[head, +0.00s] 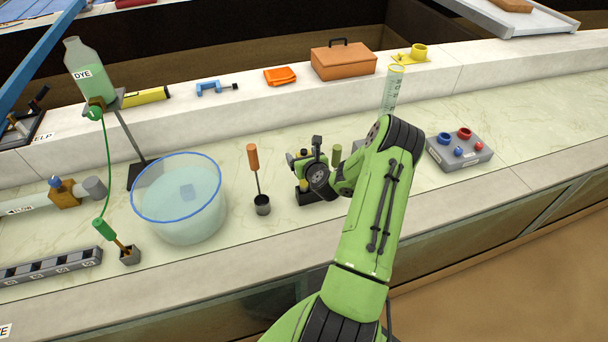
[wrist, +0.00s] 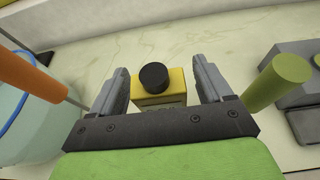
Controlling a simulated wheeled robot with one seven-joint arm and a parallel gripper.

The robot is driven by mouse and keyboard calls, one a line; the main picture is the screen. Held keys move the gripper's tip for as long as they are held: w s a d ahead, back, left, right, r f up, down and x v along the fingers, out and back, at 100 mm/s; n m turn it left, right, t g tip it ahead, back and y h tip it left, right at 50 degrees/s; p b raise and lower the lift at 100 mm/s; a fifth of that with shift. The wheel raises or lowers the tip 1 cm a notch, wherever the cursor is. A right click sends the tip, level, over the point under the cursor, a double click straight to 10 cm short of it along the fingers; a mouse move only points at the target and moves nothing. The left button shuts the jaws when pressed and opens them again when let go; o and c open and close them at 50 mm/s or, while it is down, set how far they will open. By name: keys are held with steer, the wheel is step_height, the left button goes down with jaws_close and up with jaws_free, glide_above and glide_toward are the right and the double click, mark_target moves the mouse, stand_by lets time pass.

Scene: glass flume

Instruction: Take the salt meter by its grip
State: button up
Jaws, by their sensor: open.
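A yellow block with a round black knob (wrist: 153,77) stands on the pale stone top in the wrist view. My gripper (wrist: 160,70) is open, with one grey finger on each side of the block in the picture. I cannot tell whether they touch it. An orange-handled rod (head: 252,158) stands upright in a small dark cup, left of my gripper; its orange handle (wrist: 38,75) shows in the wrist view. A green grip (wrist: 280,82) shows just right of my gripper. No label shows which of these is the salt meter. My arm hides part of this area in the head view.
A clear tank with a blue rim (head: 180,200) stands to the left. A grey block with red and blue rings (head: 458,150) lies right of my arm. A graduated cylinder (head: 392,88) stands behind my arm. An orange box (head: 343,61) is on the back ledge.

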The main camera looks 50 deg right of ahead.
steer(key=shift+w+d+f, duration=0.15)
steer(key=shift+w, duration=0.15)
steer(key=shift+s, duration=0.1)
steer(key=shift+c, duration=1)
jaws_close()
